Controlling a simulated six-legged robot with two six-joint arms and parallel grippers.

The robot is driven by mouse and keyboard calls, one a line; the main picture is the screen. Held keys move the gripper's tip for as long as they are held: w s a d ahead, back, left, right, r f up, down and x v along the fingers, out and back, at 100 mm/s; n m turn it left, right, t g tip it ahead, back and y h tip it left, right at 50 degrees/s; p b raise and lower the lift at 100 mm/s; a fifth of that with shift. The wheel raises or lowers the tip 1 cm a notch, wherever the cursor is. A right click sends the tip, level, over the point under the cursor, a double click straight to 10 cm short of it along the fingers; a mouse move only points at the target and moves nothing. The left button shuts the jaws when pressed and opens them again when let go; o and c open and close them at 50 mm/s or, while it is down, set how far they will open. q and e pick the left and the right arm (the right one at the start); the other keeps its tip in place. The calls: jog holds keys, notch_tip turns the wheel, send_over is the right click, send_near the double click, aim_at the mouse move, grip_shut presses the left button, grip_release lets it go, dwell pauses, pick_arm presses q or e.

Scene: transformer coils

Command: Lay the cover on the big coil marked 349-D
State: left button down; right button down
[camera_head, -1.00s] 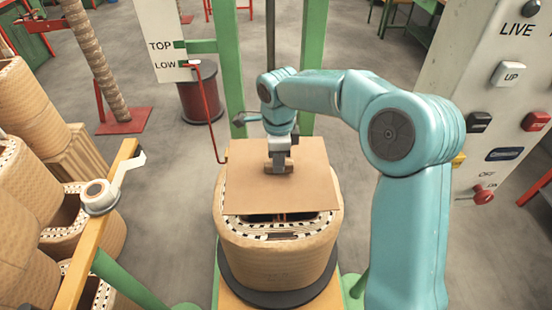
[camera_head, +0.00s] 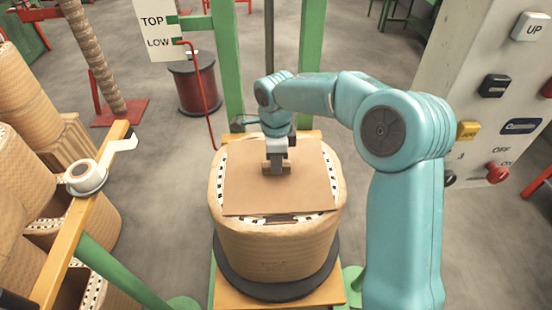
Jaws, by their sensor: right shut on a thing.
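A flat tan square cover (camera_head: 245,190) lies over the top of the big wrapped coil (camera_head: 275,248) in the middle of the view. It hides most of the coil's opening; the black-and-white rim shows around its sides and front. Whether it rests fully on the rim I cannot tell. My right gripper (camera_head: 277,168) is over the cover's middle, pointing down, shut on the cover. The coil stands upright on a dark round plate (camera_head: 278,288). No 349-D mark is legible on it. My left gripper is not in view.
Green posts (camera_head: 310,75) and a red bent rod (camera_head: 200,90) stand behind the coil, with a TOP/LOW sign (camera_head: 152,28). A control panel (camera_head: 490,110) is at right. A yellow beam (camera_head: 70,225) with a tape roll and several coils is at left.

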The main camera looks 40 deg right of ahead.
jog(key=shift+f+b, duration=0.3)
jog(key=shift+f, duration=0.1)
dwell(0.4)
jog(key=c, duration=0.9)
grip_release()
jog(key=shift+r, duration=0.1)
notch_tip(320, 180, up, 16)
jog(key=p, duration=0.3)
jog(key=shift+r+p, duration=0.15)
jog(key=shift+p, duration=0.15)
